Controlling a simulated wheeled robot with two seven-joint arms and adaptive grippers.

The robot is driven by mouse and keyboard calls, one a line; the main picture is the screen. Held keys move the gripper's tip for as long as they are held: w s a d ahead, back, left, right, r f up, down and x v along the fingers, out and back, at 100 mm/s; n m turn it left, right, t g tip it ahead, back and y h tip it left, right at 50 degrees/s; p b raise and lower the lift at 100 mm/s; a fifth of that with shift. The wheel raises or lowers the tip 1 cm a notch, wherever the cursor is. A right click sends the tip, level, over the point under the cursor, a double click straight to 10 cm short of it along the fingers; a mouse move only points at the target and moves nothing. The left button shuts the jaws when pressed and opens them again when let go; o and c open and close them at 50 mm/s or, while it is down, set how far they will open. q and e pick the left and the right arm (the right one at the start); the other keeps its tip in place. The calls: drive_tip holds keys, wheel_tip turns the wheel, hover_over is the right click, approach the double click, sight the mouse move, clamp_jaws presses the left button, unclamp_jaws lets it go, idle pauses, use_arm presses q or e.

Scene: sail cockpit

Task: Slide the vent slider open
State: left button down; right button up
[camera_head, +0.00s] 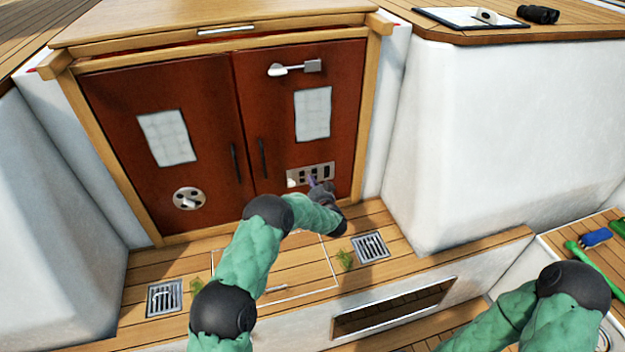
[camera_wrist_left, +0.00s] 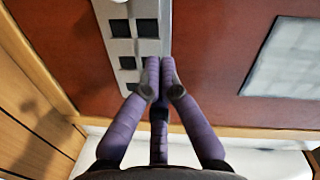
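The vent slider (camera_head: 326,170) is a metal plate with dark slots, low on the right red-brown door. A pale knob (camera_head: 292,183) shows at its left end in the head view. My left gripper (camera_head: 318,184) is at the lower edge of the plate, right of the knob. In the wrist view its purple fingertips (camera_wrist_left: 160,66) are together over the plate's edge, with nothing visible between them. Contact with the plate is unclear. My right gripper is out of view.
The left door has a round vent (camera_head: 189,199). Dark door handles (camera_head: 263,158) stand above and left of my gripper, and a latch (camera_head: 294,68) is higher up. A white cockpit seat wall (camera_head: 480,140) bounds the right side. Drain grates (camera_head: 370,248) lie in the wooden floor.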

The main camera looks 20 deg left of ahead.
use_arm(q)
drive_tip(key=p+v, duration=0.2)
drive_tip(key=v, duration=0.6)
drive_tip(key=shift+s, duration=0.45)
drive_tip(key=s+d+f+n+g+h, duration=0.25)
drive_tip(key=s+f+h, duration=0.25)
drive_tip(key=s+f, duration=0.25)
drive_tip(key=s+d+f+n+g+h, duration=0.1)
drive_tip(key=s+d+f+g+h, duration=0.2)
drive_tip(key=s+f, duration=0.5)
drive_tip(key=s+d+f+n+g+h, duration=0.2)
drive_tip(key=s+d+g+h, duration=0.1)
drive_tip(key=s, duration=1)
drive_tip(key=s+d+f+n+g+h, duration=0.2)
drive_tip(key=s+d+g, duration=0.1)
drive_tip(key=s, duration=1.1)
drive_tip(key=shift+n+g+h, duration=0.35)
drive_tip(key=shift+g+h, duration=0.05)
drive_tip(key=shift+g, duration=0.45)
